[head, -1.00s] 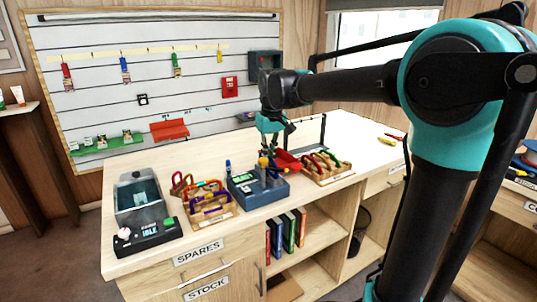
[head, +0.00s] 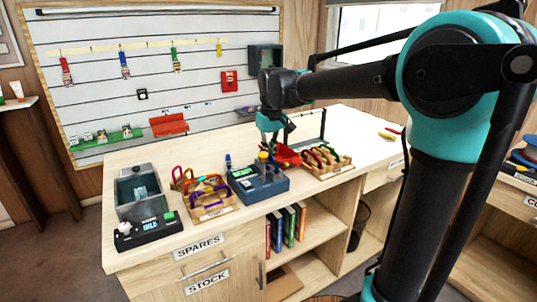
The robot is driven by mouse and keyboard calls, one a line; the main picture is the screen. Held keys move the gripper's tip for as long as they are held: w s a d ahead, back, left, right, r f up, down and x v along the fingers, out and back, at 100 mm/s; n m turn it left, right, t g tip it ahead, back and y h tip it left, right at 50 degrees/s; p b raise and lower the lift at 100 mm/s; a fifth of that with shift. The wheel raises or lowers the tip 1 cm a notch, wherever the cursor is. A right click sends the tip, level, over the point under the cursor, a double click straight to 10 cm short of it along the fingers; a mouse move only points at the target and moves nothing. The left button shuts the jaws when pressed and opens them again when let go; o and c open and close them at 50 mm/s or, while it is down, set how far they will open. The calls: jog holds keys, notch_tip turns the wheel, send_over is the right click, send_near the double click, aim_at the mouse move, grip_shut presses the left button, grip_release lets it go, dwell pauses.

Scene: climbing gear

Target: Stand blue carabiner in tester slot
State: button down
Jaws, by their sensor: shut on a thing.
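My gripper (head: 273,146) is small in the head view, pointing down above the right part of a blue box-shaped device (head: 243,184) with a small screen, which appears to be the tester. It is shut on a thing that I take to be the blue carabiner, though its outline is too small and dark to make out. Posts and a yellowish knob stand on top of the device below my gripper. The slot is too small to see, and I cannot tell whether the held thing touches the device.
A wooden tray of coloured carabiners (head: 214,212) stands left of the device, another wooden tray (head: 336,170) right of it. A red open container (head: 288,156) is close beside my gripper. A box reading IDLE (head: 150,229) is at the left.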

jog(key=shift+f, duration=0.15)
jog(key=c, duration=1.6)
grip_release()
jog(key=shift+o, duration=0.2)
notch_tip(320, 180, up, 12)
jog(key=s+f, duration=0.1)
jog(key=s+d+f+m+t, duration=0.1)
jog(key=s+d+f+m, duration=0.1)
jog(key=d+f, duration=0.55)
jog(key=s+d+f+m+t, duration=0.1)
jog(key=s+d+f, duration=0.2)
jog(key=d+f, duration=0.5)
jog(key=s+d+f+m, duration=0.2)
jog(key=s+d+f, duration=0.2)
jog(key=s+f, duration=0.2)
jog(key=s+d+f+m+t, duration=0.1)
jog(key=s+d+f, duration=0.3)
jog(key=s+f, duration=0.3)
notch_tip(320, 180, down, 3)
jog(key=shift+r+m+h, duration=0.1)
jog(key=shift+m+h, duration=0.3)
